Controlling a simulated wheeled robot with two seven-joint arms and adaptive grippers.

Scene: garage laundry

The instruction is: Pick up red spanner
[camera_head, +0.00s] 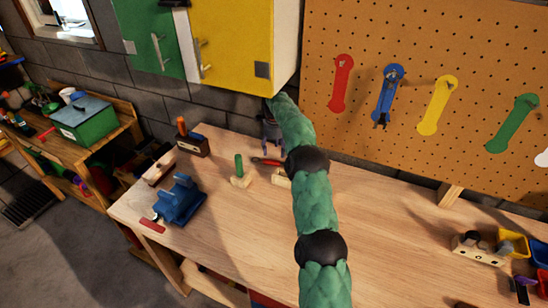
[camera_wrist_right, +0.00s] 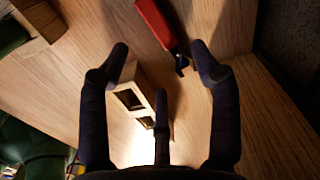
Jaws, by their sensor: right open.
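The red spanner (camera_head: 267,161) lies on the workbench near the back, partly hidden by my right arm in the head view. In the right wrist view the red spanner (camera_wrist_right: 157,22) shows a red handle and a dark jaw end, lying flat on the wood. My right gripper (camera_head: 273,146) is open above the back of the bench, close to the spanner. In the right wrist view my right gripper (camera_wrist_right: 159,52) has spread, empty fingers, with the spanner's dark end near the right fingertip. My left gripper is not in view.
A wooden block with holes (camera_wrist_right: 130,75) lies between the fingers in the wrist view. A green-handled tool (camera_head: 239,166) and a blue vise (camera_head: 179,201) stand left on the workbench (camera_head: 225,232). A pegboard (camera_head: 440,45) rises behind; cabinets (camera_head: 228,42) hang above.

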